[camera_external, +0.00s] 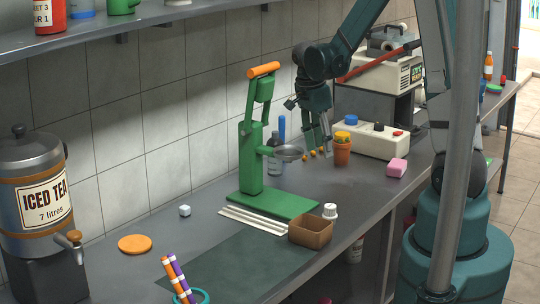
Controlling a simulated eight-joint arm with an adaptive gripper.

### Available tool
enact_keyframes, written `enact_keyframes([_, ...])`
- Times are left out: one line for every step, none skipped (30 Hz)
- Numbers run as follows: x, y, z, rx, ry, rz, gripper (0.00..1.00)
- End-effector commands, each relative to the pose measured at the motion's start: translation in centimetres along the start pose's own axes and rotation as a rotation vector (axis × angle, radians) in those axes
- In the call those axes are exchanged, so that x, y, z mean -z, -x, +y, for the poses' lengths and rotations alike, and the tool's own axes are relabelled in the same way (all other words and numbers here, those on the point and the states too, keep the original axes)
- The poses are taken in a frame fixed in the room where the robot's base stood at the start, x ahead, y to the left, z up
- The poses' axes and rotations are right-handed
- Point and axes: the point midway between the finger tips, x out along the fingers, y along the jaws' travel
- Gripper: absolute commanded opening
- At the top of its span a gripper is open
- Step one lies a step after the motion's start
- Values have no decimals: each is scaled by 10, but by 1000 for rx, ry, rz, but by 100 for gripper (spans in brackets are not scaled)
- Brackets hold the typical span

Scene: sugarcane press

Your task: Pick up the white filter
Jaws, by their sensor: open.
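I cannot tell for sure which thing is the white filter. A small white capped piece (330,211) stands by the brown box.
A brown open box (310,231), white strips (254,220) and an orange disc (135,243) lie nearer. An iced tea dispenser (36,200) stands left.

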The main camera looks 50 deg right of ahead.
Motion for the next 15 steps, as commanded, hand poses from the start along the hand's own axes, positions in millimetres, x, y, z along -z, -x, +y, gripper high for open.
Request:
enact_keyframes([-11, -7, 20, -5, 32, -1, 41])
enact_keyframes([-16, -9, 31, -9, 52, -1, 41])
enact_keyframes([-24, -13, 46, -13, 79, 1, 41])
enact_keyframes([-29, -17, 56, -15, 96, 5, 41])
enact_keyframes([-34, -22, 64, -16, 112, 12, 41])
enact_keyframes([-38, -27, 73, -16, 125, 24, 41])
enact_keyframes([-42, -31, 76, -15, 130, 34, 41])
enact_keyframes([-44, -35, 79, -13, 136, 44, 41])
enact_keyframes([-47, -40, 83, -10, 141, 59, 41])
enact_keyframes([-50, -44, 86, -8, 146, 70, 41])
enact_keyframes([-52, -48, 89, -5, 149, 82, 41])
enact_keyframes([-55, -53, 93, -1, 153, 96, 41])
enact_keyframes([-58, -57, 96, 2, 157, 107, 41])
enact_keyframes([-59, -60, 99, 5, 161, 117, 41])
enact_keyframes([-62, -64, 102, 9, 165, 129, 41])
